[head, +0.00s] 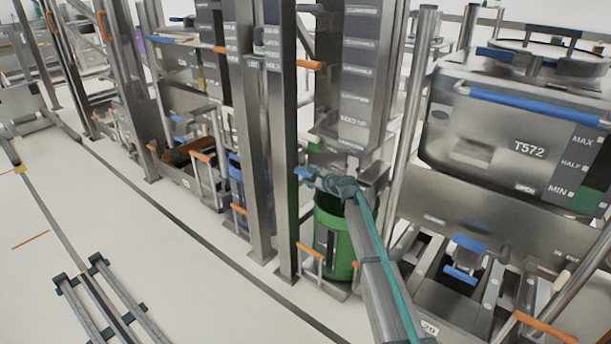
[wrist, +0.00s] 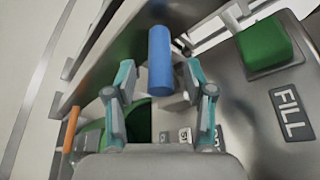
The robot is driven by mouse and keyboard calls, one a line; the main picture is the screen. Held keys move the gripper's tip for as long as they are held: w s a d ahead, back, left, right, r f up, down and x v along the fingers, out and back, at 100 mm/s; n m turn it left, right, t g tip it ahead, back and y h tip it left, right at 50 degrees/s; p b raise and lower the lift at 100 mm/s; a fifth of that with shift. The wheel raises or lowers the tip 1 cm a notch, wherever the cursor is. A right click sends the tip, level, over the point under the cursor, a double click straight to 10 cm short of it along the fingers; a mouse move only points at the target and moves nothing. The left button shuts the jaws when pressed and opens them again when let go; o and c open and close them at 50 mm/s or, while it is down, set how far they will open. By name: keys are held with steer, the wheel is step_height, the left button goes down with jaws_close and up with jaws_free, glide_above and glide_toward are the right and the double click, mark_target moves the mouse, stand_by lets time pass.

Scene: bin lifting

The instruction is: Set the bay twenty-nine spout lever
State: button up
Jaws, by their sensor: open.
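A blue cylindrical lever handle (wrist: 160,62) stands between the two fingers of my gripper (wrist: 160,82) in the wrist view. The fingers are open, one on each side of it, with a gap showing on both sides. In the head view my gripper (head: 322,181) is at the dispenser column, just above the green bin, and the blue handle (head: 303,172) shows at its tip. A green block (wrist: 265,43) and a FILL label (wrist: 291,114) are on the metal panel to the right.
The green bin (head: 337,243) stands below my gripper, with an orange handle (head: 310,250) in front. A steel post (head: 283,140) rises close to the left. A large tank marked T572 (head: 510,130) is on the right. The floor at left has rails (head: 95,300).

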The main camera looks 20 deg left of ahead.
mark_target(305, 174)
steer(key=shift+x, duration=1.85)
steer(key=shift+c, duration=0.2)
jaws_close()
